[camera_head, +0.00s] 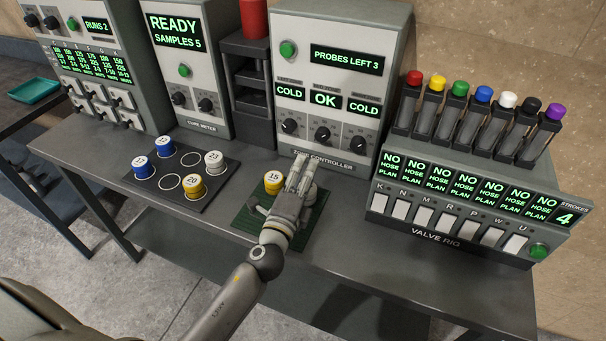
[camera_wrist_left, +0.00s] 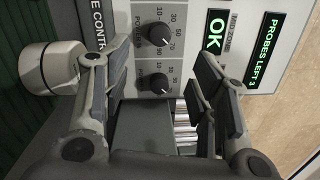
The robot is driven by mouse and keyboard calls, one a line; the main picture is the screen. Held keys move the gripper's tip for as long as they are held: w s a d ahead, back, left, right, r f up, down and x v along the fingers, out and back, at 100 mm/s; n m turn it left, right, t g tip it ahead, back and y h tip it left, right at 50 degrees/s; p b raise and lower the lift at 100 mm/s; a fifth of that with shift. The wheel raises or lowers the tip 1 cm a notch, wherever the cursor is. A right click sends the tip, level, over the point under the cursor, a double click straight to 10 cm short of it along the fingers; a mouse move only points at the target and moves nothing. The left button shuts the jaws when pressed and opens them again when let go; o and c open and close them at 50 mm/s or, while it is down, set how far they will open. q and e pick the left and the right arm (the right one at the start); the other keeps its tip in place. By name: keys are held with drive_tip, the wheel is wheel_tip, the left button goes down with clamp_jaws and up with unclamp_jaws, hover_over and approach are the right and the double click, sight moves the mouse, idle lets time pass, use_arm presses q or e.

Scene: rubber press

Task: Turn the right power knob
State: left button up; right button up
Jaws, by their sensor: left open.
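The zone controller (camera_head: 340,70) stands at the back of the table, with a row of three dark knobs along its lower front. The right knob (camera_head: 359,142) is under the right COLD display, and the middle knob (camera_head: 322,134) is under OK. My left gripper (camera_head: 301,170) is in front of the controller's lower edge, open, and covers part of its label. In the left wrist view, turned sideways, the right knob (camera_wrist_left: 162,86) shows beyond the gap between the spread fingers, with nothing held. The middle knob (camera_wrist_left: 158,33) is above it there. My right gripper is not in view.
A yellow puck marked 15 (camera_head: 273,181) sits on a green mat (camera_head: 250,222) beside my left gripper. A dark tray (camera_head: 146,179) with several pucks is to the left. The valve rig (camera_head: 440,237) stands close on the right.

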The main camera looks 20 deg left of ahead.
use_arm(q)
drive_tip(key=n+h+b, duration=0.2)
drive_tip(key=n+b, duration=0.5)
drive_tip(key=n, duration=1.4)
approach(356, 147)
drive_tip(key=shift+g, duration=0.4)
drive_tip(key=w, duration=0.3)
drive_tip(key=w+p, duration=0.1)
drive_tip(key=w, duration=0.4)
drive_tip(key=shift+w+d+r+p, duration=0.25)
drive_tip(key=shift+w+r+p, duration=0.1)
drive_tip(key=shift+p, duration=0.05)
drive_tip(key=shift+c, duration=0.3)
drive_tip(key=c, duration=1)
